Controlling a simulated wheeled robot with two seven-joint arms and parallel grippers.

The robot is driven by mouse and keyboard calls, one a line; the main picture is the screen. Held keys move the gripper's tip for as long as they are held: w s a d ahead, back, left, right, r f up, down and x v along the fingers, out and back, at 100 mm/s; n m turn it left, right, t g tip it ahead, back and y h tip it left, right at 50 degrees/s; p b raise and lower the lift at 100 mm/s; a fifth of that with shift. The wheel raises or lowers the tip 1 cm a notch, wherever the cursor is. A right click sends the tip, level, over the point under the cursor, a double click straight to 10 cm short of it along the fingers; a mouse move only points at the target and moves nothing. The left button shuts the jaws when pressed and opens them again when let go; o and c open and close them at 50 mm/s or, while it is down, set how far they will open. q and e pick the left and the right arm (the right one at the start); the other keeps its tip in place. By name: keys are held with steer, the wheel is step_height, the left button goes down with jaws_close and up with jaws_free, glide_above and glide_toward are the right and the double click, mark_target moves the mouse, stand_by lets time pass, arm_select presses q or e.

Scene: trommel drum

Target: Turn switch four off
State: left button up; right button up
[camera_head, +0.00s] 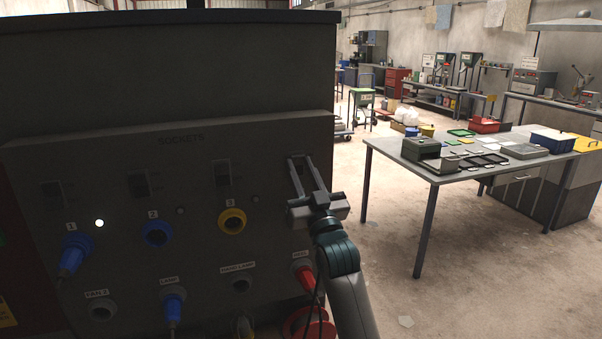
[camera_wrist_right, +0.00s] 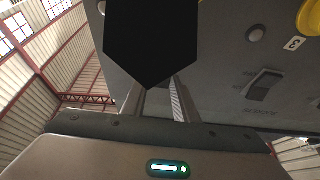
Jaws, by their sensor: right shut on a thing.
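The dark socket panel (camera_head: 200,150) fills the left of the head view, with rocker switches above numbered sockets. Switch one (camera_head: 52,194), switch two (camera_head: 140,186) and switch three (camera_head: 222,173) show; switch three also shows in the wrist view (camera_wrist_right: 264,85). My right gripper (camera_head: 302,160) is at the panel's upper right, its fingers closed on switch four, which they mostly hide. Switch four's position cannot be told. In the wrist view a black shape covers the fingertips of my right gripper (camera_wrist_right: 158,85). My left gripper is not in view.
A small lamp (camera_head: 99,223) by socket one glows white; those by two and three are dark. Plugs sit in socket one (camera_head: 75,250) and lower sockets. A table (camera_head: 390,148) with boxes stands at right, with open floor between.

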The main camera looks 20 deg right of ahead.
steer(key=o, duration=1.1)
steer(key=shift+c, duration=0.2)
